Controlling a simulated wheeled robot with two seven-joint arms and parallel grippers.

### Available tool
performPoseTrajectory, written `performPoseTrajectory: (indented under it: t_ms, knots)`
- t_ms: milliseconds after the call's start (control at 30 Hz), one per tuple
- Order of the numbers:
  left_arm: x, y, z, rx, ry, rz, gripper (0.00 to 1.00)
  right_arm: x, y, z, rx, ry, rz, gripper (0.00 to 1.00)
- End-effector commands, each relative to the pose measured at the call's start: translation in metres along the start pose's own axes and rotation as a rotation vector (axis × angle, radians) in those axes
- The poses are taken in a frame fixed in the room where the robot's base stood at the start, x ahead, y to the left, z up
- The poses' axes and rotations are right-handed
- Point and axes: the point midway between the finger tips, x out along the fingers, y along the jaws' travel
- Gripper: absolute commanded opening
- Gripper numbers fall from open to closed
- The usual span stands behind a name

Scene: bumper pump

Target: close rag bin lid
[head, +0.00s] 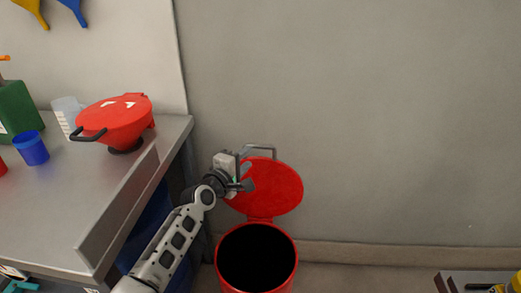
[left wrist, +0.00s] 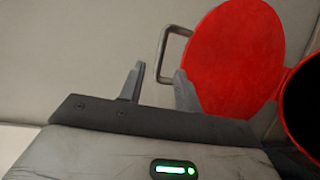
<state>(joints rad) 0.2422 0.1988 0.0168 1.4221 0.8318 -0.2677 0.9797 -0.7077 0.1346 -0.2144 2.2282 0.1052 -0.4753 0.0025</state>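The rag bin is a red round bin (head: 221,250) on the floor with a dark inside. Its red lid (head: 280,188) stands open, raised at the back of the rim near the wall, with a grey handle (head: 262,147) at its upper edge. In the left wrist view the lid (left wrist: 236,55) and its handle (left wrist: 166,52) are beyond the fingers, and the bin's rim (left wrist: 287,110) shows at the right. My left gripper (head: 246,176) is at the left side of the lid, below the handle. Its fingers (left wrist: 158,88) are apart with nothing between them. My right gripper is not in view.
A steel workbench (head: 50,200) stands at the left, its edge near my left arm. On it are a red lidded container (head: 118,122), a blue cup (head: 31,149) and a green container (head: 18,112). The wall (head: 380,120) is behind the bin.

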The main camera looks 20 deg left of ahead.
Motion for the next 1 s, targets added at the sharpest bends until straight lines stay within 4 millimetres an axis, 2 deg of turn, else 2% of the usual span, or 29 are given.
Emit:
performPoseTrajectory:
  t_ms: [33, 200, 400, 600, 867, 900, 1000]
  knots:
    - [0.013, -0.002, 0.0, 0.001, -0.001, 0.001, 0.34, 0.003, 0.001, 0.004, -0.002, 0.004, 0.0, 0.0]
    - [0.05, -0.004, 0.0, 0.004, 0.0, 0.001, 0.34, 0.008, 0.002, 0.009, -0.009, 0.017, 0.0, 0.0]
    - [0.08, -0.004, 0.0, 0.004, -0.001, 0.0, 0.34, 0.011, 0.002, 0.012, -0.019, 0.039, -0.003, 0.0]
    - [0.092, -0.002, 0.0, 0.004, -0.001, -0.002, 0.34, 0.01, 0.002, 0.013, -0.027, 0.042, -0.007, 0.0]
    - [0.093, -0.001, 0.0, 0.004, -0.001, -0.002, 0.34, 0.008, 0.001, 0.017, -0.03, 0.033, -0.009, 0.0]
    - [0.093, -0.001, 0.0, 0.004, -0.001, -0.002, 0.31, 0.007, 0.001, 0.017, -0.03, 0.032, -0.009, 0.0]
    - [0.093, -0.001, 0.0, 0.004, -0.001, -0.002, 0.03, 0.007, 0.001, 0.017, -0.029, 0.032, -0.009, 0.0]
